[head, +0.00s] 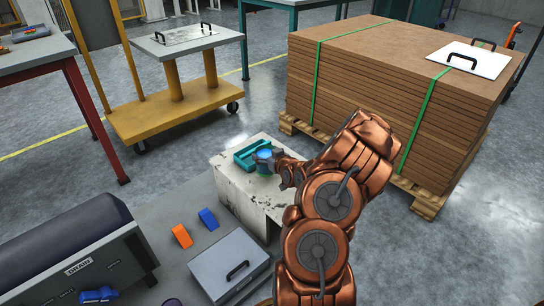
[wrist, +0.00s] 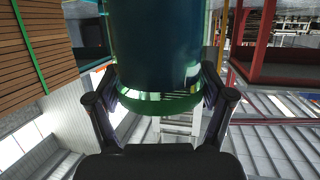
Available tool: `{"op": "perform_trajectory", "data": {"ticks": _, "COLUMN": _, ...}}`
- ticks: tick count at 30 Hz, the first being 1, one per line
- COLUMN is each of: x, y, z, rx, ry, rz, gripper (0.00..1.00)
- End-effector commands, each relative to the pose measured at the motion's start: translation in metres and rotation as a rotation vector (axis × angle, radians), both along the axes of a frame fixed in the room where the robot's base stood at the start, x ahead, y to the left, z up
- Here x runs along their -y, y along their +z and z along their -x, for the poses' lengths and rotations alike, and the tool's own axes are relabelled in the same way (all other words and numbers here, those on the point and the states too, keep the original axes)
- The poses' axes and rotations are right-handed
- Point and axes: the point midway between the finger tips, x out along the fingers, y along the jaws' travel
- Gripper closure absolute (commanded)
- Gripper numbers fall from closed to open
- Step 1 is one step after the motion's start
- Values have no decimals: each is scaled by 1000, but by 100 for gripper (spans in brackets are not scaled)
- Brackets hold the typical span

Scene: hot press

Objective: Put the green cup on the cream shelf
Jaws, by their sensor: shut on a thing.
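The green cup (wrist: 160,101) fills the top middle of the wrist view, dark teal with a brighter green band at its near end. My gripper (wrist: 160,82) has a finger on each side of it and is shut on it. In the head view the cup (head: 265,161) is a small green and blue round shape at the tip of my gripper (head: 276,161). It is over a pale, worn, cream-coloured stand (head: 236,194), likely the cream shelf. I cannot tell whether the cup touches its top.
A teal tray-like object (head: 246,153) lies on the stand, close beside the cup. An orange block (head: 182,236), a blue block (head: 208,219) and a grey lidded box (head: 229,266) are in front. A strapped board stack (head: 370,95) stands behind my arm.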

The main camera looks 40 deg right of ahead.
Motion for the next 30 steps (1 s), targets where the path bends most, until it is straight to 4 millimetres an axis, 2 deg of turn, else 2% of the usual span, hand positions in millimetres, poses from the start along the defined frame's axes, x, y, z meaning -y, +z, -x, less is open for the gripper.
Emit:
{"op": "perform_trajectory", "data": {"ticks": 9, "x": 41, "y": -5, "z": -18, "rx": 0, "ry": 0, "rz": 5, "gripper": 80}}
{"op": "perform_trajectory", "data": {"ticks": 12, "x": 48, "y": -5, "z": -22, "rx": -1, "ry": 1, "rz": 3, "gripper": 80}}
{"op": "perform_trajectory", "data": {"ticks": 17, "x": 51, "y": -7, "z": -24, "rx": 0, "ry": 0, "rz": 0, "gripper": 80}}
{"op": "perform_trajectory", "data": {"ticks": 25, "x": 51, "y": -38, "z": -24, "rx": -2, "ry": 1, "rz": -1, "gripper": 80}}
{"op": "perform_trajectory", "data": {"ticks": 30, "x": 52, "y": -40, "z": -24, "rx": 0, "ry": -1, "rz": 1, "gripper": 80}}
